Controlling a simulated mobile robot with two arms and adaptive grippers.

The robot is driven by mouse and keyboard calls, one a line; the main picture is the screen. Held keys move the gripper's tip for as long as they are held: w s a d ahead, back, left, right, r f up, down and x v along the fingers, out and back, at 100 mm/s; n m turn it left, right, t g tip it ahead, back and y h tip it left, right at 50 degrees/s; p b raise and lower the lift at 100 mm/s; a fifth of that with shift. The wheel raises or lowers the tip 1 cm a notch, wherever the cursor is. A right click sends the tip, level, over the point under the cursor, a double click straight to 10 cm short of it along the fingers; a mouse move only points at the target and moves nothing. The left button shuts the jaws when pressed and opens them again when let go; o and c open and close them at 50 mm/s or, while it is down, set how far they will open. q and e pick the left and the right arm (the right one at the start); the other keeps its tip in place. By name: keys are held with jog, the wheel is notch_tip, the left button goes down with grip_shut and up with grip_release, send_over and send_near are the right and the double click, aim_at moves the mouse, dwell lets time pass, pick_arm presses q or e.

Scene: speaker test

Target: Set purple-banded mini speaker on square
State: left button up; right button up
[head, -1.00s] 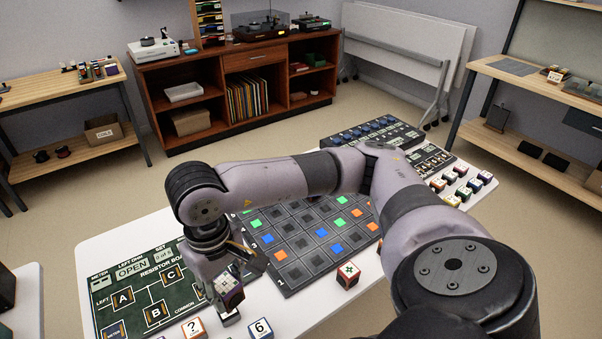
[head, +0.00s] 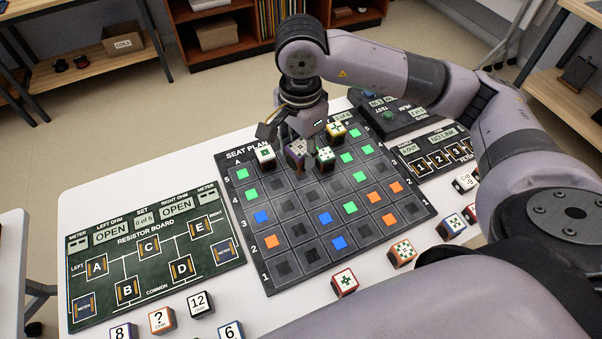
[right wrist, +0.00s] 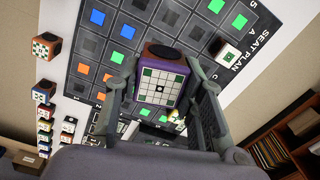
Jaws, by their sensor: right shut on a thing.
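The purple-banded mini speaker (head: 296,153) is a small cube with a white patterned face. My right gripper (head: 297,138) is shut on it over the far rows of the dark seat plan board (head: 284,265). In the right wrist view the speaker (right wrist: 161,88), with its purple band, sits between the two fingers of the gripper (right wrist: 164,80). The board (right wrist: 175,20) lies beyond it. I cannot tell whether the speaker touches the board. The square under it is hidden. My left gripper is not in view.
Close around the held speaker stand a green-marked speaker (head: 265,155) on its left, another (head: 325,157) on its right, and a yellow-banded one (head: 336,132) behind. The resistor board (head: 150,275) lies left. More cubes, such as a red-banded one (head: 344,282), line the near edge.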

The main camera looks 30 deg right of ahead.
jog(key=m, duration=0.2)
jog(key=w+m, duration=0.1)
jog(key=m, duration=0.2)
jog(key=shift+w+d+r+m, duration=0.15)
jog(key=shift+w+d+m, duration=0.25)
jog(key=w+d+r+m, duration=0.15)
jog(key=w+m, duration=0.25)
jog(key=m, duration=1.2)
jog(key=w+d+m, duration=0.3)
jog(key=m, duration=1.4)
notch_tip(320, 180, down, 20)
jog(key=shift+a+f, duration=0.1)
jog(key=shift+a, duration=0.05)
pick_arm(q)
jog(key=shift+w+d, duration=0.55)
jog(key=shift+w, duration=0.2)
